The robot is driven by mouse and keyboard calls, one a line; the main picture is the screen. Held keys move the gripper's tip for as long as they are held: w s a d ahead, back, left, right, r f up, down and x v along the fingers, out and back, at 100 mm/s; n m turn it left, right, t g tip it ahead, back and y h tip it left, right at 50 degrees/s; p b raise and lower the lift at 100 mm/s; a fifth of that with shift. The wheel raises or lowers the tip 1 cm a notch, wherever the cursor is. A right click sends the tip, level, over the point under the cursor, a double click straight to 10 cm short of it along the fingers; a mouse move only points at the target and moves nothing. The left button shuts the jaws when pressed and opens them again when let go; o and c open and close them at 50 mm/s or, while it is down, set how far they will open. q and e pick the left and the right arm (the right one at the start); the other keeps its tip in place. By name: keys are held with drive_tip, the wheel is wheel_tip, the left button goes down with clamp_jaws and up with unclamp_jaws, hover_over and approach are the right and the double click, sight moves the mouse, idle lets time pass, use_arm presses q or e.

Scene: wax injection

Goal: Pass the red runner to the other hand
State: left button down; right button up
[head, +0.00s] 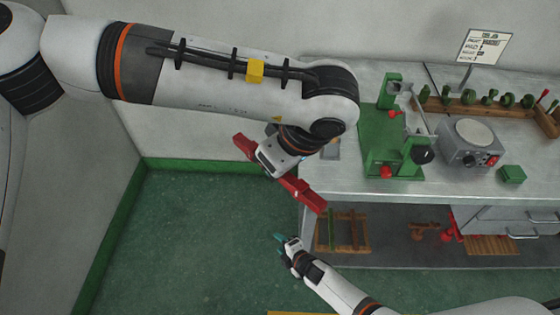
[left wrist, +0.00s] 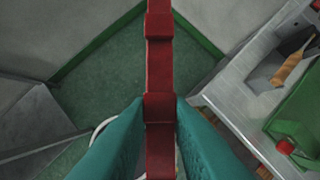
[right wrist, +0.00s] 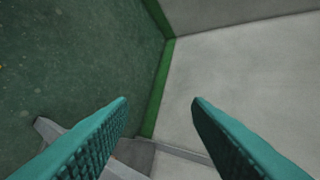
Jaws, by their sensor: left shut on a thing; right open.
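The red runner (head: 305,194) is a long red bar with raised blocks along it. In the head view it slants down to the right, in the air left of the workbench's front edge. My left gripper (left wrist: 160,118) is shut on the runner, with one teal finger on each side of it. In the head view my left wrist hides the runner's middle. My right gripper (head: 279,240) is below and left of the runner's lower end, apart from it. In the right wrist view its teal fingers (right wrist: 160,103) are open with nothing between them.
The metal workbench (head: 340,183) on the right carries a green press (head: 378,140), a grey heater unit (head: 470,143) and a wooden rack (head: 470,106). A lower shelf (head: 390,250) holds wooden frames. The green floor (head: 190,230) on the left is clear, bounded by walls.

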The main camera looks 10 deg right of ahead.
drive_tip(key=s+d+f+m+g+h, duration=0.2)
drive_tip(key=s+d+f+m, duration=0.35)
drive_tip(key=s, duration=0.35)
drive_tip(key=s+d+f+m+g+h, duration=0.1)
drive_tip(key=s+d+f+m+g, duration=0.1)
drive_tip(key=s+d+f+m, duration=0.45)
drive_tip(key=s+d+f+m+g+h, duration=0.1)
drive_tip(key=s+f+m+g, duration=0.1)
drive_tip(key=s, duration=1)
drive_tip(key=s+d+f+m+g+h, duration=0.1)
drive_tip(key=s+m, duration=0.4)
drive_tip(key=s, duration=0.7)
wheel_tip(320, 180, down, 3)
drive_tip(key=shift+d+r+g, duration=0.2)
drive_tip(key=shift+d+g, duration=0.35)
drive_tip(key=shift+g, duration=0.65)
